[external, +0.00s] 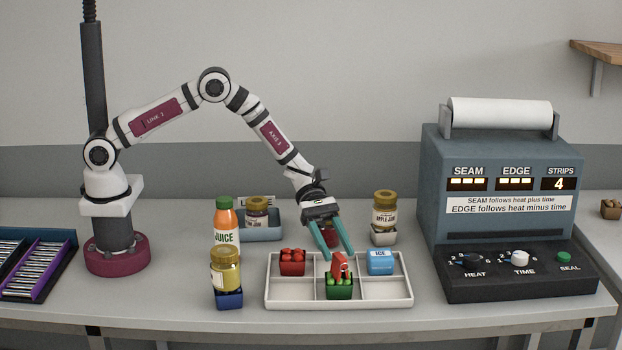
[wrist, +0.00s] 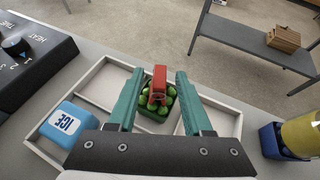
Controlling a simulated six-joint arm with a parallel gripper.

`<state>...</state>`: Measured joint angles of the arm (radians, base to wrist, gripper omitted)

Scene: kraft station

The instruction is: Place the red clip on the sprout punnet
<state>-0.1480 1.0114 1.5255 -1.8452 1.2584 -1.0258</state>
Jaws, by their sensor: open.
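The sprout punnet (external: 339,292) is a small green box of green sprouts in the front middle compartment of the white tray (external: 275,302). The red clip (external: 341,265) stands upright at the punnet's top and appears to rest on it. In the wrist view the clip (wrist: 158,80) rises over the sprouts (wrist: 147,103), between my teal fingers. My gripper (external: 337,256) is open, pointing down, with one finger on each side of the clip. In the wrist view a gap shows between the clip and each finger of my gripper (wrist: 160,73).
The tray also holds a red punnet (external: 292,263) at back left and a blue ICE box (external: 381,262) at back right. A juice bottle (external: 226,222) and a yellow jar (external: 225,268) stand left of it. The sealing machine (external: 480,215) stands right. An apple jam jar (external: 384,212) stands behind.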

